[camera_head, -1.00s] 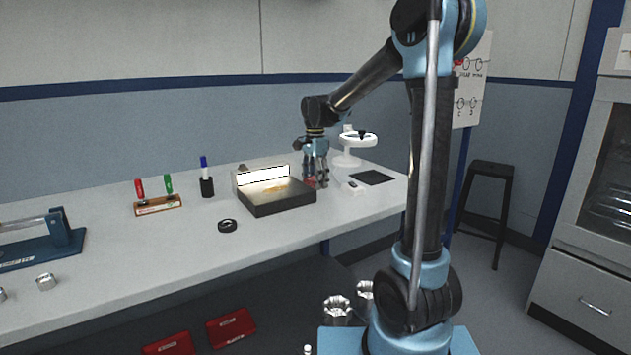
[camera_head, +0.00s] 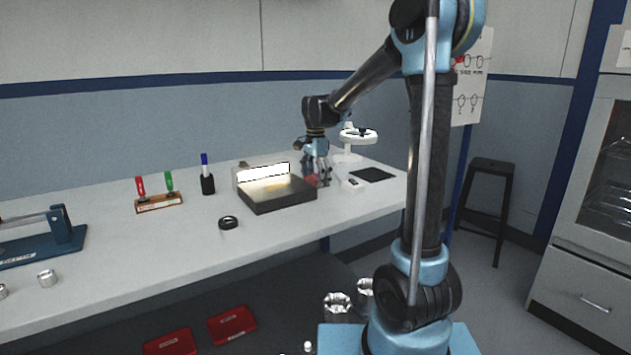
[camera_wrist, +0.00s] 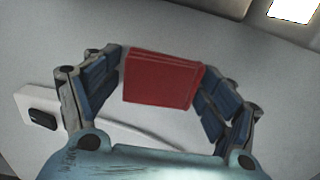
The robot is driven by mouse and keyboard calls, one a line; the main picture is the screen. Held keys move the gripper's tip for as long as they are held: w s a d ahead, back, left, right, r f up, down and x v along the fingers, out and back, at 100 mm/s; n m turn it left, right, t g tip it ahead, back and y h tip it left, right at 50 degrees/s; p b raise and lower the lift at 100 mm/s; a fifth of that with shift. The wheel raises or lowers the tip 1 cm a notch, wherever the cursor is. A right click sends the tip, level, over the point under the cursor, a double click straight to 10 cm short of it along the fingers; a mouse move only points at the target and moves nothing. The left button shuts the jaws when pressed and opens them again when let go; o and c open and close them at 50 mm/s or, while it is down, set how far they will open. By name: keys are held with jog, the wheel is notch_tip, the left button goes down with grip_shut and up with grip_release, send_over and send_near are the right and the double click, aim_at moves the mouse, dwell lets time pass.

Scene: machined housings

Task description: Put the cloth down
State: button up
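The cloth (camera_wrist: 160,80) is a folded red bundle in the wrist view, between the two fingers of my gripper (camera_wrist: 163,62). The fingertips meet its left and right edges, so my gripper looks shut on it. In the head view my gripper (camera_head: 317,178) is low over the far right part of the bench, just right of a black tray.
The black tray (camera_head: 282,201) with a lit panel stands close on the left. A white device (camera_head: 352,184), a dark mat (camera_head: 371,174) and a white ring lamp (camera_head: 358,136) are close on the right. The bench (camera_head: 175,240) is clear at front centre.

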aim_at(316, 177)
jog(key=shift+r, duration=0.1)
notch_tip(316, 177, up, 13)
dwell(0.6)
